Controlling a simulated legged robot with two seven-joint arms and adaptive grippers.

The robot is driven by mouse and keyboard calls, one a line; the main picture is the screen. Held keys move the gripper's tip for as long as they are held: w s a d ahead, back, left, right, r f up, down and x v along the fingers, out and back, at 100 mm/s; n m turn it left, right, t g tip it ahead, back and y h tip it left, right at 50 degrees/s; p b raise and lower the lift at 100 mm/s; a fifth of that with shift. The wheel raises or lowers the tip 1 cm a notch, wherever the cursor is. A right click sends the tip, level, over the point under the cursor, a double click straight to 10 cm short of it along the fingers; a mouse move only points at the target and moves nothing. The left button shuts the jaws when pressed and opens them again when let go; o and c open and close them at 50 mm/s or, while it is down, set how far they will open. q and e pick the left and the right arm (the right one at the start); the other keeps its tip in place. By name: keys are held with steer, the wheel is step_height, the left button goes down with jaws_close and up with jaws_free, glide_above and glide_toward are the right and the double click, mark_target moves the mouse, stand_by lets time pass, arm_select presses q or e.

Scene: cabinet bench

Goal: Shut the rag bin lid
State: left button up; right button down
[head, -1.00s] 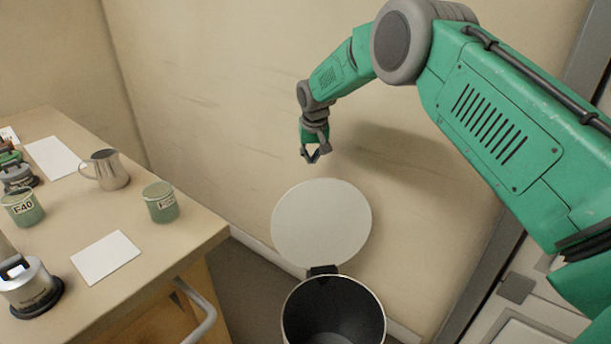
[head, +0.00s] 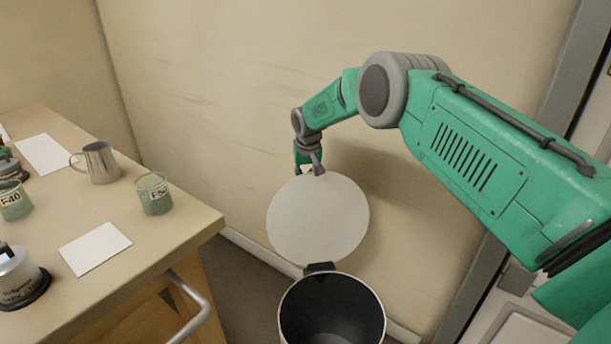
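The rag bin (head: 333,310) stands on the floor beside the wall, with its dark inside showing. Its round pale lid (head: 318,222) is raised, upright at the back of the rim on a dark hinge (head: 320,267). My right gripper (head: 309,168) is at the lid's top edge, coming from above. Whether it touches the lid or is just behind the edge, I cannot tell. Its fingers are small and partly hidden, so their opening is unclear. My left gripper is not in view.
A wooden bench (head: 190,235) stands to the left, with a metal jug (head: 100,163), green tins (head: 154,195) and white sheets (head: 95,248) on it. A metal rail (head: 192,308) sticks out from its side near the bin. The wall is close behind the lid.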

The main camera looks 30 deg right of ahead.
steer(key=shift+s+a, duration=0.15)
steer(key=shift+s, duration=0.5)
steer(key=shift+s+a, duration=0.15)
steer(key=shift+s, duration=0.5)
steer(key=shift+a, duration=0.1)
